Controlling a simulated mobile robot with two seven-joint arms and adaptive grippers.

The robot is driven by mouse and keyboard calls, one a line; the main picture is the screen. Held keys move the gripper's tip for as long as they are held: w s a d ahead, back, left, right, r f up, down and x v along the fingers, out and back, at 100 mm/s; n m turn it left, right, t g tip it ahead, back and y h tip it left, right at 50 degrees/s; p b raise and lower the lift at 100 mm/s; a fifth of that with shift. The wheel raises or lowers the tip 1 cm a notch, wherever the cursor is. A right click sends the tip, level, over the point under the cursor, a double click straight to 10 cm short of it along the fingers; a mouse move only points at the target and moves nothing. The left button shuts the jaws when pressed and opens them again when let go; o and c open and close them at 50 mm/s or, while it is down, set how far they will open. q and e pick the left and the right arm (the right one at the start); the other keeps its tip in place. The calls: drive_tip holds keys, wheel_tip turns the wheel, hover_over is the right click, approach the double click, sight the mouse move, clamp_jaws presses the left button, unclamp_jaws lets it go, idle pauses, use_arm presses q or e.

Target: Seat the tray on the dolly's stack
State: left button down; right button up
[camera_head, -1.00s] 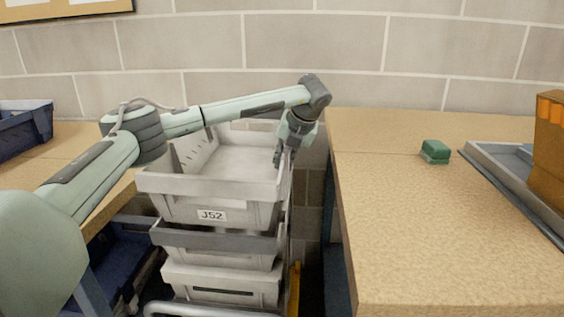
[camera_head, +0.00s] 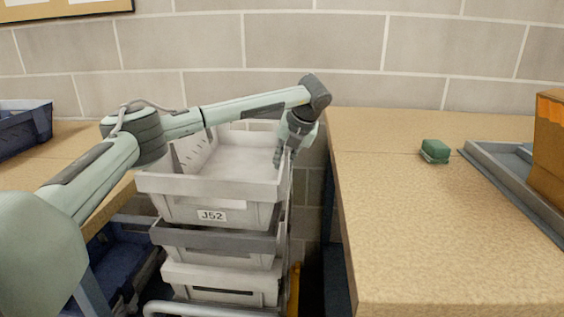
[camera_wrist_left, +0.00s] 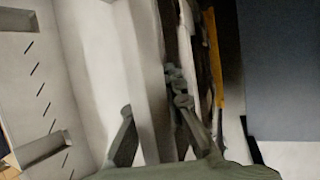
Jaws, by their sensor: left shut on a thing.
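A light grey tray labelled J52 (camera_head: 215,180) sits at the top of a stack of similar trays (camera_head: 215,285) between two benches. It is level and looks slightly offset from the tray below; whether it is fully nested I cannot tell. My left gripper (camera_head: 284,158) is at the tray's right wall, pointing down. In the left wrist view the fingers (camera_wrist_left: 158,130) straddle the tray's rim and are shut on that wall (camera_wrist_left: 146,85). The tray's inside (camera_wrist_left: 90,50) looks empty. My right gripper is not in view.
A tan bench (camera_head: 440,215) stands close on the right, with a green block (camera_head: 435,151), a grey shallow tray (camera_head: 500,180) and an orange-brown box (camera_head: 552,150). A dark blue bin (camera_head: 25,125) is on the left bench. The dolly's metal handle (camera_head: 200,309) shows below, with yellow at its right (camera_head: 294,285).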

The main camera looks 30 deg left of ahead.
use_arm(q)
drive_tip(key=shift+f+b, duration=0.3)
drive_tip(key=shift+f, duration=0.15)
drive_tip(key=c, duration=1.9)
unclamp_jaws()
drive_tip(key=shift+f, duration=0.1)
drive_tip(key=shift+p+v, duration=2.05)
drive_tip(key=shift+v, duration=3.5)
